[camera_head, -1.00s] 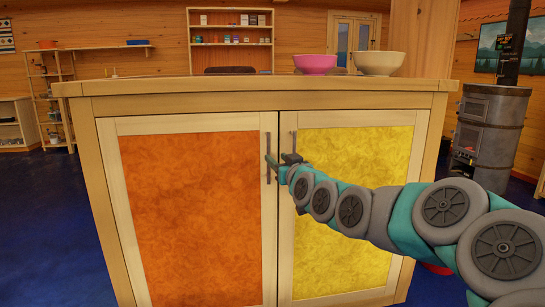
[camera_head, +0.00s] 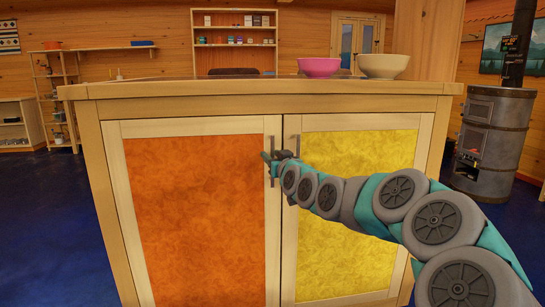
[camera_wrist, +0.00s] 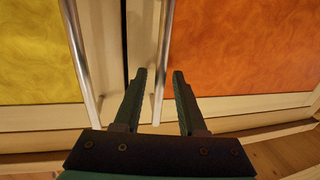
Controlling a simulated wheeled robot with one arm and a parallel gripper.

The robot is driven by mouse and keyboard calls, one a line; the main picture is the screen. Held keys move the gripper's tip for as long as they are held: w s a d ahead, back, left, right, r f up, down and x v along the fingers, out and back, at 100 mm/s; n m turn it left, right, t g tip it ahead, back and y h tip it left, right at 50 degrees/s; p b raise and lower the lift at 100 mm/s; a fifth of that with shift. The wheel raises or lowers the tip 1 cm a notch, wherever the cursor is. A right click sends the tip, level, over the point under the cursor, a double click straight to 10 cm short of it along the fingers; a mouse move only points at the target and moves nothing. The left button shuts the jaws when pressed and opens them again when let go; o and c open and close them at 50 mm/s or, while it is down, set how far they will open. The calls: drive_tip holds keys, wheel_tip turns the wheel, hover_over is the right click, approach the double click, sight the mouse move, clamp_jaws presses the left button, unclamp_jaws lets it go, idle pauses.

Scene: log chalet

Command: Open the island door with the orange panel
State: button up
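The orange-panel door (camera_head: 195,215) is on the left of the island front and looks shut. Its upright bar handle (camera_head: 272,180) is near its right edge. In the wrist view the orange panel (camera_wrist: 245,45) is on the right. My gripper (camera_head: 273,162) is at that handle. In the wrist view my gripper (camera_wrist: 160,72) is open, with the orange door's handle (camera_wrist: 163,60) running between its two fingers and a gap visible on each side. How deep the handle sits between them I cannot tell.
The yellow-panel door (camera_head: 350,225) is to the right, with its handle (camera_wrist: 85,65) beside the left finger in the wrist view. A pink bowl (camera_head: 319,67) and a cream bowl (camera_head: 383,66) stand on the island top (camera_head: 200,89). A stove (camera_head: 495,140) stands at right.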

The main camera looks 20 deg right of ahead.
clamp_jaws()
idle(1.2)
